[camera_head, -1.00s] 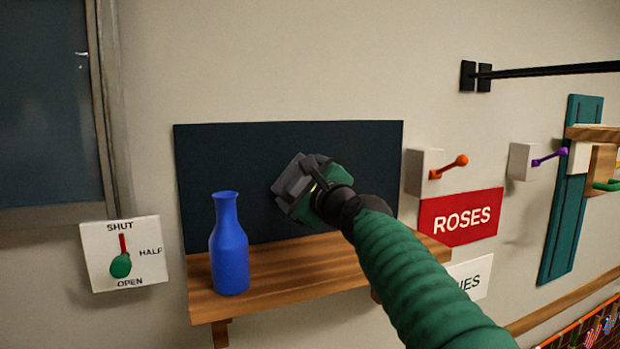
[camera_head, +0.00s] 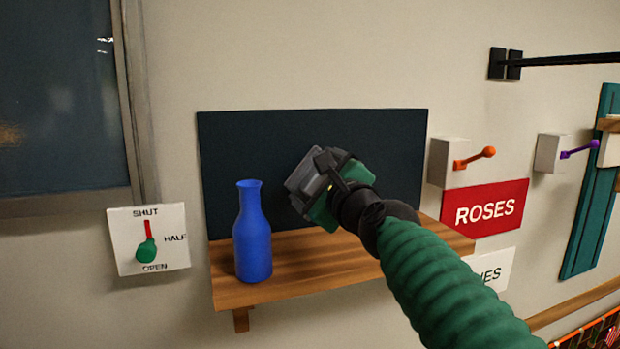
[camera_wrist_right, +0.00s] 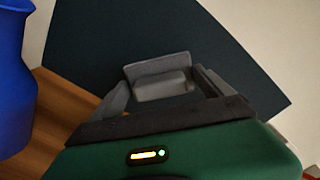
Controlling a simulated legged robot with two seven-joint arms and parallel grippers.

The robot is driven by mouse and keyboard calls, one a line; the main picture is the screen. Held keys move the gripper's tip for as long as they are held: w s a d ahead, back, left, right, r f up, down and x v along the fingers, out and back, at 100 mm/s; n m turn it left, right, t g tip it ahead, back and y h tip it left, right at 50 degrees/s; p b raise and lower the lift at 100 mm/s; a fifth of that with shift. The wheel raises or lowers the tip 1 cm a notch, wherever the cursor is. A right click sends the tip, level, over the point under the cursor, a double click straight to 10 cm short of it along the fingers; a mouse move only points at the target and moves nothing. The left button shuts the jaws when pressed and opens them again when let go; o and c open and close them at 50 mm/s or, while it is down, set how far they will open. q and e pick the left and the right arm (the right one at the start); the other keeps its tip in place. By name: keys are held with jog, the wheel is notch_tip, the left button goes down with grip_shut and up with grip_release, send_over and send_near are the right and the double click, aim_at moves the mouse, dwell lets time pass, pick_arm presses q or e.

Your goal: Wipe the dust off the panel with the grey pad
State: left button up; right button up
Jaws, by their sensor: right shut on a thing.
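The dark blue-grey panel (camera_head: 255,140) is on the wall above a wooden shelf; I make out no dust on it. My right gripper (camera_head: 312,180) is in front of the panel's middle, its arm coming in from the lower right. It is shut on the grey pad (camera_head: 300,172), which also shows between the fingers in the right wrist view (camera_wrist_right: 160,80). The pad is at or close to the panel face; I cannot tell if it touches. The gripper and arm hide part of the panel's lower right. My left gripper is not in view.
A blue bottle (camera_head: 252,235) stands on the wooden shelf (camera_head: 300,268), left of my gripper and in front of the panel's lower left. A lever plate (camera_head: 125,250) is at left. An orange-knobbed lever box (camera_head: 447,165) and a red ROSES sign (camera_head: 487,208) are at right.

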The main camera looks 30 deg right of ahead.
jog(key=shift+v, duration=1.05)
jog(key=shift+w, duration=0.1)
jog(key=shift+v, duration=1.1)
jog(key=shift+s+r, duration=0.1)
jog(key=shift+s, duration=0.4)
jog(key=shift+a, duration=0.1)
jog(key=shift+w, duration=0.2)
